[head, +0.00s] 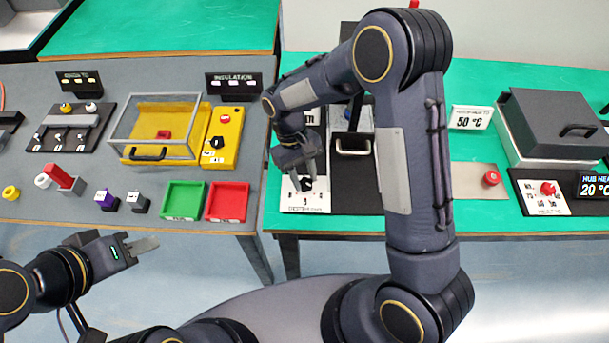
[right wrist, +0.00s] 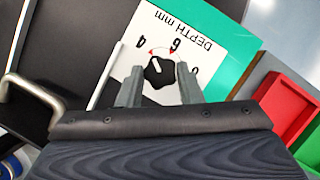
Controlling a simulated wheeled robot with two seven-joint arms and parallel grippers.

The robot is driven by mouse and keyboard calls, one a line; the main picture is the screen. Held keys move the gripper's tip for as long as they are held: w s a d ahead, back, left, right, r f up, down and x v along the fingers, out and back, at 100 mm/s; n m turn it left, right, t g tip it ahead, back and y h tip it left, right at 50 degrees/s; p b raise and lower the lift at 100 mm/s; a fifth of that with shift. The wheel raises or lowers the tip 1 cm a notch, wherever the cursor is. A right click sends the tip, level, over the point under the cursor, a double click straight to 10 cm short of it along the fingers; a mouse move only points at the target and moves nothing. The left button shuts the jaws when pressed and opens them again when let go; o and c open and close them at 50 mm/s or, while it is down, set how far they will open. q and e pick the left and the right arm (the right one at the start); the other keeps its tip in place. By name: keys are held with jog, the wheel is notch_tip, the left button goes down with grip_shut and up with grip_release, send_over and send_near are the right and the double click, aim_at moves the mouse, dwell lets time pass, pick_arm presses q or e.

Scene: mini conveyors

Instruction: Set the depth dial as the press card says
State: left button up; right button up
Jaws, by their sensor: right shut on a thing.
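The depth dial is a black knob (right wrist: 160,72) on a white plate (right wrist: 210,25) marked "DEPTH mm", with 4 and 6 legible and red marks near them. Its white pointer line appears to lean toward the 4 side. My right gripper (head: 308,180) is down at this plate, and in the right wrist view (right wrist: 160,85) its fingers are shut on the knob from both sides. A white card (head: 310,115) behind my right arm is mostly hidden; only a final "m" shows. My left gripper (head: 143,246) is low at the left, away from the benches; its finger gap is unclear.
A press with a metal handle (head: 353,146) stands beside the dial. Green (head: 183,200) and red (head: 228,201) trays lie on the grey bench to the left. A heater box (head: 550,120) and a red button (head: 491,178) are at the right.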

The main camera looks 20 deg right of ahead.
jog(key=shift+n, duration=0.7)
jog(key=shift+h, duration=0.3)
jog(key=o, duration=1)
jog(key=shift+c, duration=0.2)
jog(key=shift+r, duration=0.1)
jog(key=b+v, duration=0.1)
jog(key=v, duration=0.6)
jog(key=shift+r, duration=0.35)
